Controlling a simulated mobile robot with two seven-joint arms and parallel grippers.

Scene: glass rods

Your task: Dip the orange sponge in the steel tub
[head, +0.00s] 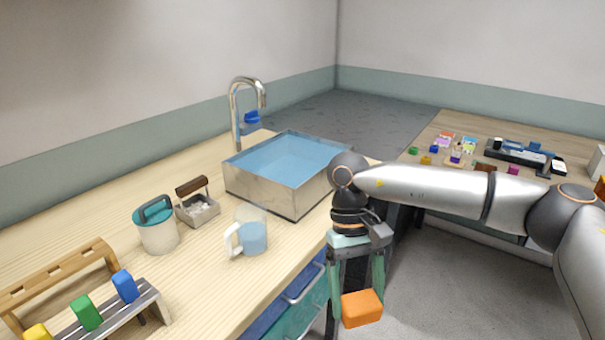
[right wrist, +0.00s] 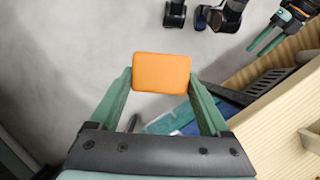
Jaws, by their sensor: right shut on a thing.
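The orange sponge (head: 362,308) is held between the green fingers of my right gripper (head: 360,290), in front of the counter's edge and over the floor. In the right wrist view the sponge (right wrist: 162,72) sits between the two fingertips of the right gripper (right wrist: 161,78). The steel tub (head: 265,193) stands on the wooden counter, up and left of the gripper, and holds blue water. The sponge is apart from the tub. In the right wrist view, green fingers at the upper right (right wrist: 275,32) appear to be my left gripper; their opening is unclear.
A glass pitcher (head: 250,238) with blue liquid stands on the counter before the tub. A lidded canister (head: 157,232), a wooden-handled caddy (head: 198,208) and a rack with coloured blocks (head: 88,312) are further left. A chrome faucet (head: 237,110) rises behind the tub. Drawers open below the counter.

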